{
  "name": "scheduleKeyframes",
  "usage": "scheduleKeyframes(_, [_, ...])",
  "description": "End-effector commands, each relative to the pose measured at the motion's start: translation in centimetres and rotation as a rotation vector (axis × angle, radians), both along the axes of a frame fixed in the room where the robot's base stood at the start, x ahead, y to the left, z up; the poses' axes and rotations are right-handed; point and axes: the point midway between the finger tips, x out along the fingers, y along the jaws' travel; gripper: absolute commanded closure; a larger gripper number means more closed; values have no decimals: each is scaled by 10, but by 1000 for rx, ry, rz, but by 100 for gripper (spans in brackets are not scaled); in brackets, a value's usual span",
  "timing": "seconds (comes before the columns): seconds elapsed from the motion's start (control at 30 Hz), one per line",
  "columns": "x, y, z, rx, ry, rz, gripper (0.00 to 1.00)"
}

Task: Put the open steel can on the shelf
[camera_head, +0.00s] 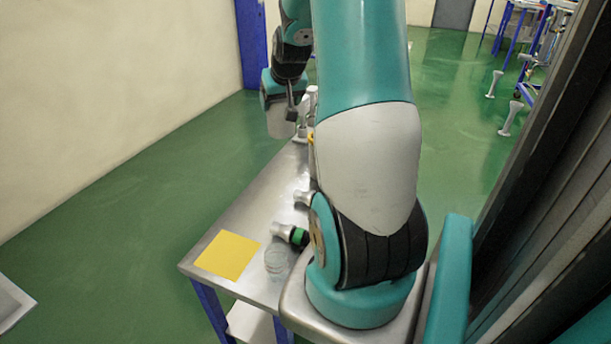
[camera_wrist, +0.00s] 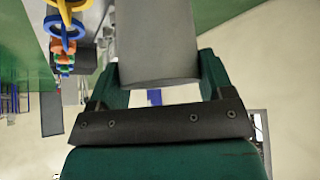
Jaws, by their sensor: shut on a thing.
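My gripper (camera_wrist: 160,72) is shut on a grey steel can (camera_wrist: 157,40), which sits between its two green fingers in the wrist view. In the head view, my gripper (camera_head: 286,104) is at the upper middle, and the pale grey can (camera_head: 281,122) hangs below it, roughly upright, beside the far end of the steel table. The can's open mouth cannot be made out in either view. A lower shelf board (camera_head: 250,322) shows under the near end of the table. I cannot tell whether it is the shelf the task names.
The steel table (camera_head: 225,282) carries a flat yellow square (camera_head: 228,255), a clear glass (camera_head: 276,262) and a green-and-black cylinder (camera_head: 291,234). In the wrist view, a blue ring (camera_wrist: 57,27) and other coloured pieces are at the upper left. Green floor (camera_head: 100,205) lies open left of the table.

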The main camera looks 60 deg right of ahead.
Motion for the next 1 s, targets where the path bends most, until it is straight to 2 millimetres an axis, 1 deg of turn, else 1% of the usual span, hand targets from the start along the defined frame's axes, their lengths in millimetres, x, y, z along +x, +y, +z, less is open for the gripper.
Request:
scheduleKeyframes(0.17, [-2, -1, -46, 6, 5, -2, 66])
scheduleKeyframes(0.3, [-2, 0, -87, 6, 5, -2, 66])
scheduleKeyframes(0.4, [-1, 0, -114, 5, 5, -2, 66])
scheduleKeyframes(0.5, [-1, 0, -135, 5, 4, -2, 66])
scheduleKeyframes(0.6, [-1, 0, -147, 3, 3, -2, 66])
scheduleKeyframes(0.77, [-1, -1, -157, 1, 2, -1, 66])
scheduleKeyframes(1.0, [-1, 0, -192, 2, 3, -1, 66])
